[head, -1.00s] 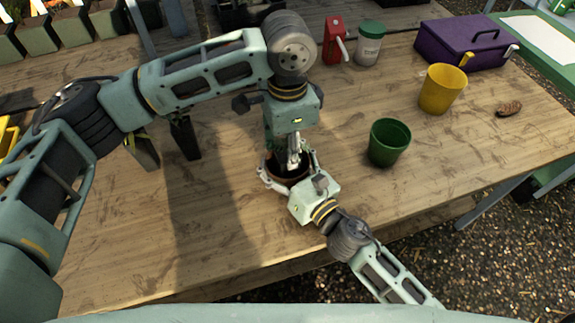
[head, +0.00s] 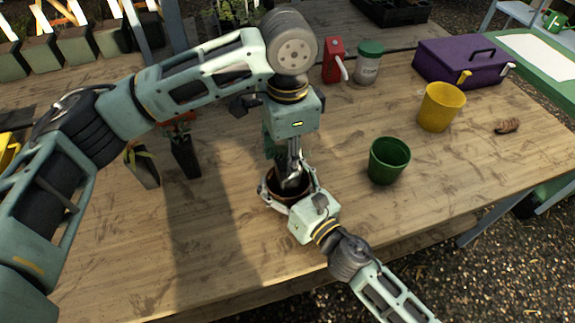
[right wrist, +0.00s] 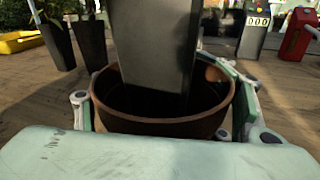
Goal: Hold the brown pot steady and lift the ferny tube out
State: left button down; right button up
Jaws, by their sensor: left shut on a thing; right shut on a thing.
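The brown pot (head: 281,201) stands on the table near the middle of the head view. My right gripper (head: 286,185) is shut around its sides, and its fingers flank the pot in the right wrist view. The tube (right wrist: 155,45), dark grey, square and tapering downward, is upright over the pot's mouth in the right wrist view. Its lower end shows within the outline of the brown pot (right wrist: 165,126); I cannot tell if it clears the rim. My left gripper (head: 292,170) points down above the pot, shut on the tube. Its arm mostly hides the fern, with some green showing.
Two dark tubes with plants (head: 185,158) stand left of the pot. A green pot (head: 389,162), a yellow pot (head: 440,107) and a brown lump (head: 507,126) are to the right. A purple box (head: 462,62), red bottle (head: 333,62) and lidded jar (head: 369,65) stand behind.

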pick_arm(q)
notch_tip(320, 180, up, 6)
jog(key=shift+r, duration=0.2)
pick_arm(e)
jog(key=o, duration=1.4)
jog(key=v, duration=1.2)
